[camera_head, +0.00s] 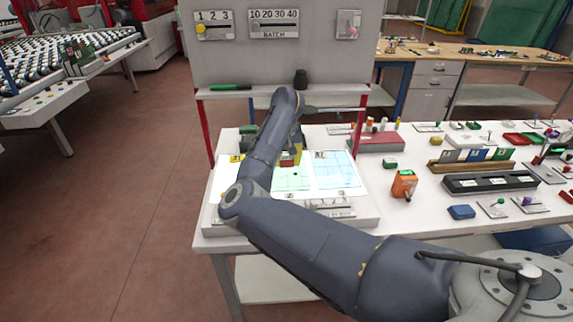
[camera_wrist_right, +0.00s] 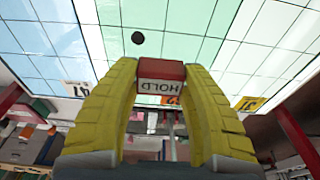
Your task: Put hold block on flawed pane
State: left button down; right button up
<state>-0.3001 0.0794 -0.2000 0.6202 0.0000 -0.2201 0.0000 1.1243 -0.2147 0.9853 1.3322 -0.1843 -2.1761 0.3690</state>
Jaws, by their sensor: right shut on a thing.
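My right gripper (camera_wrist_right: 162,85) has yellow padded fingers shut on the hold block (camera_wrist_right: 161,80), a red and white block lettered HOLD. In the head view my right gripper (camera_head: 293,155) is over the back of the pane board, partly hidden by my arm. A pale green pane (camera_head: 293,180) lies in the middle of the board, with a blue pane (camera_head: 338,172) to its right. The green pane shows a dark round spot (camera_wrist_right: 137,38) in the wrist view, close to the block. I cannot tell whether the block touches the pane. My left gripper is out of view.
A grey panel (camera_head: 290,65) with sliders stands behind on red posts. A yellow number tag (camera_head: 236,158) is at the board's back left. An orange device (camera_head: 404,184), a red box (camera_head: 376,141) and a black rack (camera_head: 488,183) stand to the right on the white table.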

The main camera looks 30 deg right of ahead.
jog(key=shift+f, duration=1)
jog(key=o, duration=1.1)
jog(key=shift+f, duration=0.1)
jog(key=r, duration=0.4)
jog(key=s+r, duration=0.1)
jog(key=r, duration=0.7)
jog(key=shift+s+a, duration=0.3)
jog(key=shift+a, duration=0.1)
